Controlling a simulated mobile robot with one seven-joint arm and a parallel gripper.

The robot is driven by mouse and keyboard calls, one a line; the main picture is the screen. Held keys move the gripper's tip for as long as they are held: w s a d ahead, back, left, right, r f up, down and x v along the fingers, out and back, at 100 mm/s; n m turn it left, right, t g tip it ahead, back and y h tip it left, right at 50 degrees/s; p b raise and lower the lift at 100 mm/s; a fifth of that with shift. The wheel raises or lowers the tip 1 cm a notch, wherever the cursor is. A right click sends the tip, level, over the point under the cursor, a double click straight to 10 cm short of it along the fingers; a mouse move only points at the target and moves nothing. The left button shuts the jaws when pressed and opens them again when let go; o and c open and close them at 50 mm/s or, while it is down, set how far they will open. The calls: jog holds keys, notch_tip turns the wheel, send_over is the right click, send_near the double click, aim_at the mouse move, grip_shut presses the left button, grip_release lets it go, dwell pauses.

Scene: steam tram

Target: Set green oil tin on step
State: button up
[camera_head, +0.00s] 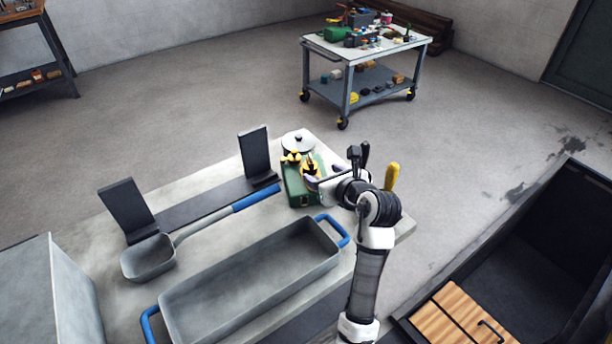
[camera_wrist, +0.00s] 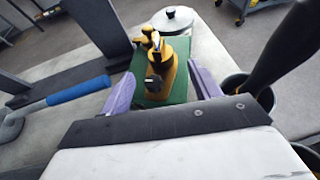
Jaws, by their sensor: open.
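The green oil tin (camera_head: 293,189) stands on the pale slab-topped surface (camera_head: 213,214), near its far right part. It has a yellow and black fitting on top. In the wrist view the tin (camera_wrist: 181,88) lies between the two purple fingers of my gripper (camera_wrist: 160,88). The fingers are apart, one on each side; I see no clear contact. In the head view my gripper (camera_head: 309,180) is at the tin's right side and hides part of it. I cannot tell which surface is the step.
A lidded round pot (camera_head: 298,144) stands just behind the tin. A blue-handled shovel (camera_head: 150,258) and a grey tray (camera_head: 250,283) lie to the left and front. Yellow and black handles (camera_head: 392,177) rise close right of my wrist. A loaded cart (camera_head: 371,48) stands farther back.

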aim_at(313, 168)
jog(key=shift+p+x, duration=1.05)
jog(key=shift+x, duration=2)
jog(key=shift+s+f, duration=0.1)
jog(key=c, duration=1.3)
grip_shut()
